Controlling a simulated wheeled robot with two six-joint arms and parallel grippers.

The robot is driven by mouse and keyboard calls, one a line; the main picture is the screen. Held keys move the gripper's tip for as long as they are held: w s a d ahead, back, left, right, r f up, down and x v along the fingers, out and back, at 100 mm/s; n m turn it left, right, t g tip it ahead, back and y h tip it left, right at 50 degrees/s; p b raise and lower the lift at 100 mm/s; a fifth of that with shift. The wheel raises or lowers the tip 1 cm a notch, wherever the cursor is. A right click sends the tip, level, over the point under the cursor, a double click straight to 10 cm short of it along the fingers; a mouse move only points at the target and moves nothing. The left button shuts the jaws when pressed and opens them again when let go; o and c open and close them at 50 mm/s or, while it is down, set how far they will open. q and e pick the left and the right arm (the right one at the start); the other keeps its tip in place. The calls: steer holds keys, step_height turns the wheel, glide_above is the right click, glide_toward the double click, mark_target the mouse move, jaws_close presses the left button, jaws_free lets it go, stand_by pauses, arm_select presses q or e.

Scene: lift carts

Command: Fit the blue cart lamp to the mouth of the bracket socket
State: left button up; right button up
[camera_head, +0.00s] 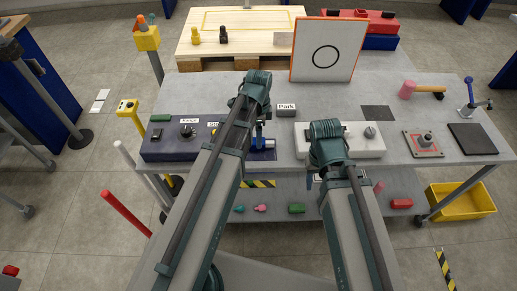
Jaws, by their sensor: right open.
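A small blue upright piece (259,143) shows beside my left wrist at the right end of the dark control box; I cannot tell whether it is the lamp. A blue post with a side arm (470,95) stands at the table's right, and a red-edged plate with a grey round fitting (424,143) lies in front of it. I cannot tell which is the bracket socket. My right gripper (328,150) is open over the white box's left part, its fingertips mostly hidden by its wrist. My left gripper's fingers are hidden behind its arm.
The grey table (215,88) carries a dark control box (165,150), a white box (375,148), a "Park" block (287,110), a pink-headed mallet (408,89) and a dark pad (472,139). A framed circle panel (343,59) stands behind. A yellow bin (461,202) sits below right.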

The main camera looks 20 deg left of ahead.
arm_select(q)
step_height(320, 180, down, 5)
steer(key=b, duration=0.5)
steer(key=shift+w+f, duration=0.1)
steer(key=shift+f, duration=0.05)
jaws_close()
stand_by(0.4)
